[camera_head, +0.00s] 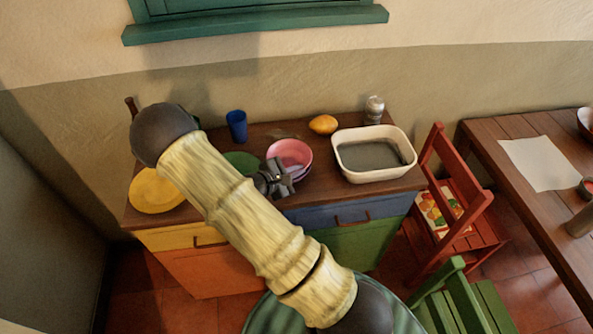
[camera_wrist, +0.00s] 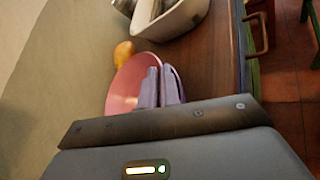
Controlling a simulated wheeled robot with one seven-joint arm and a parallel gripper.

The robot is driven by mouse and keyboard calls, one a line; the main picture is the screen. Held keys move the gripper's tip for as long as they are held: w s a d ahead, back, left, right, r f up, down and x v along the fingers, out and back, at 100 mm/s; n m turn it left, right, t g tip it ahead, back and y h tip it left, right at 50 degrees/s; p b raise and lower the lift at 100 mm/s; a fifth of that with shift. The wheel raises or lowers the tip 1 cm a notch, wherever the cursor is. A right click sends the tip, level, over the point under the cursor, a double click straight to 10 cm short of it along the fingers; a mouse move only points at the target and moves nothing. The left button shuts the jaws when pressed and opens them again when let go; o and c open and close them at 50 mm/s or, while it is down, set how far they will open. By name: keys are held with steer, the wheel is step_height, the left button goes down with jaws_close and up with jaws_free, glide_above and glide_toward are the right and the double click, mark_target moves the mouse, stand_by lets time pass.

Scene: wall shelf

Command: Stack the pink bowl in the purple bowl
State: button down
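The pink bowl (camera_head: 289,152) is at the middle of the cabinet top, and it fills the centre of the wrist view (camera_wrist: 128,84). A strip of the purple bowl (camera_head: 303,173) shows under its front right side; the rest is hidden. The pink bowl looks to be in or just over the purple one; I cannot tell whether it rests there. My gripper (camera_head: 281,180) is at the near rim of the pink bowl. In the wrist view its fingers (camera_wrist: 160,87) are close together, one inside the bowl and one outside, and look shut on the rim.
A white basin (camera_head: 408,170) stands right of the bowls, with an orange fruit (camera_head: 322,124) and a metal can (camera_head: 374,110) behind. A blue cup (camera_head: 237,126), a green plate (camera_head: 242,162) and a yellow plate (camera_head: 156,191) are to the left. A red chair (camera_head: 440,165) stands beside the cabinet.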

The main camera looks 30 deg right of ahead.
steer(key=c, duration=1.6)
jaws_free()
steer(key=shift+r, duration=0.15)
steer(key=shift+r+p, duration=0.55)
steer(key=shift+p, duration=0.2)
steer(key=b+v, duration=0.2)
steer(key=v, duration=1)
steer(key=shift+f, duration=0.1)
steer(key=s+d+r+m+g+y, duration=0.1)
steer(key=s+d+m+g+y, duration=0.1)
steer(key=s+m+g+y, duration=0.6)
steer(key=s+a+r+m+t+y, duration=0.2)
steer(key=s+r+m+t+y, duration=0.1)
steer(key=r+m+t+y, duration=0.2)
steer(key=shift+s+a+r+m+t, duration=0.4)
steer(key=shift+r+m+t, duration=0.35)
steer(key=shift+r, duration=0.2)
